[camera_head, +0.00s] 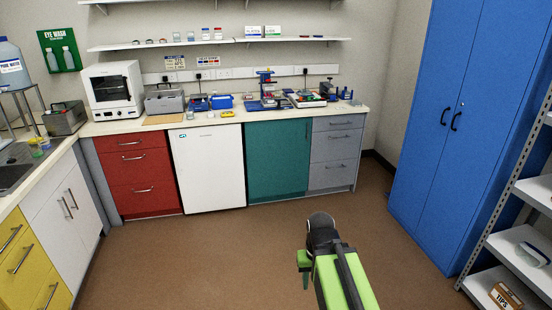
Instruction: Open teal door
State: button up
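The teal door (278,160) is a flat cupboard front under the bench, between the white fridge and the grey drawers. It looks closed, flush with the fronts beside it. My lime green and black arm reaches in from the bottom edge, right of centre. My gripper (307,262) is at its end, over the brown floor, well in front of the teal door and apart from it. Its fingers are mostly hidden by the arm, so I cannot tell if they are open. Nothing held is visible.
The white fridge (209,170) and red drawers (141,182) stand left of the door, grey drawers (335,158) right of it. A blue cabinet (455,130) and metal shelving (520,240) line the right side. The brown floor (220,250) before the bench is clear.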

aim_at(278, 151)
jog(key=u, duration=0.1)
jog(key=i, duration=2.4)
jog(key=u, duration=0.25)
jog(key=i, duration=1.55)
